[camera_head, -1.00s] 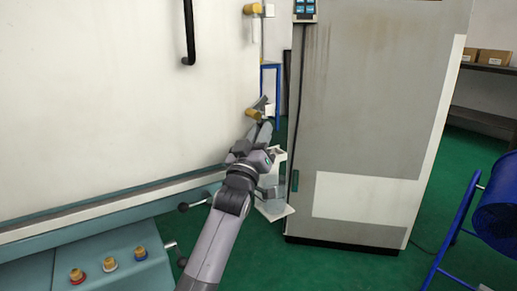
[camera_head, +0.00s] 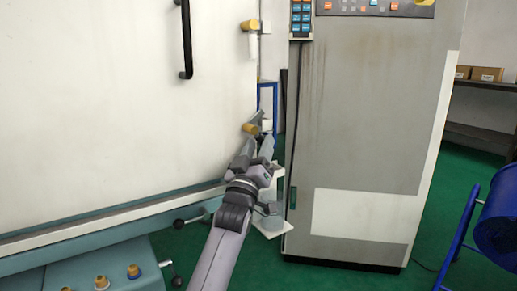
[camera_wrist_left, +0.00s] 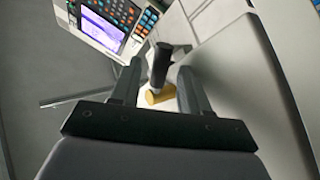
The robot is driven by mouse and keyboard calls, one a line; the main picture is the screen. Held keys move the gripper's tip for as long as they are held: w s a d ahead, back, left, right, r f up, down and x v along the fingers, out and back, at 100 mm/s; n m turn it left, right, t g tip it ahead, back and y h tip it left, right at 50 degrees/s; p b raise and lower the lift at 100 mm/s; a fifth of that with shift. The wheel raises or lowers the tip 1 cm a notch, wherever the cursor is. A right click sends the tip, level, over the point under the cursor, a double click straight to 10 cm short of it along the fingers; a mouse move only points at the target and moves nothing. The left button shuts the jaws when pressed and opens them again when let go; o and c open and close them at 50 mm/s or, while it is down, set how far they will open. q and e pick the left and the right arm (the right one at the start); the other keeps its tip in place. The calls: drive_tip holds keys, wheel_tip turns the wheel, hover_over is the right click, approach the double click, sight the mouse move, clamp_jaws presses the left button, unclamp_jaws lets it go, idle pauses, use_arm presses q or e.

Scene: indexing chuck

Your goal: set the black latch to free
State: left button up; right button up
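The black latch shows best in the left wrist view, as a dark upright handle (camera_wrist_left: 161,63) on a brass-coloured base (camera_wrist_left: 158,96). It stands between the fingers of my left gripper (camera_wrist_left: 158,78). The fingers are open, one on each side, and I see gaps between them and the handle. In the head view the latch's brass base (camera_head: 250,129) is at the right edge of the large white panel, with its small dark handle (camera_head: 257,117) angled up to the right. My left gripper (camera_head: 255,148) is just below it there. My right gripper is not in view.
A grey cabinet (camera_head: 370,130) with a button panel stands right of the latch. A similar brass fitting with a white handle (camera_head: 251,42) sits higher on the panel edge. A black door handle (camera_head: 186,40) is at upper left. A blue frame (camera_head: 460,235) stands at right.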

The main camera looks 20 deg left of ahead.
use_arm(q)
drive_tip(key=p+v, duration=0.1)
drive_tip(key=v, duration=0.6)
drive_tip(key=shift+p, duration=0.35)
drive_tip(key=shift+s, duration=0.1)
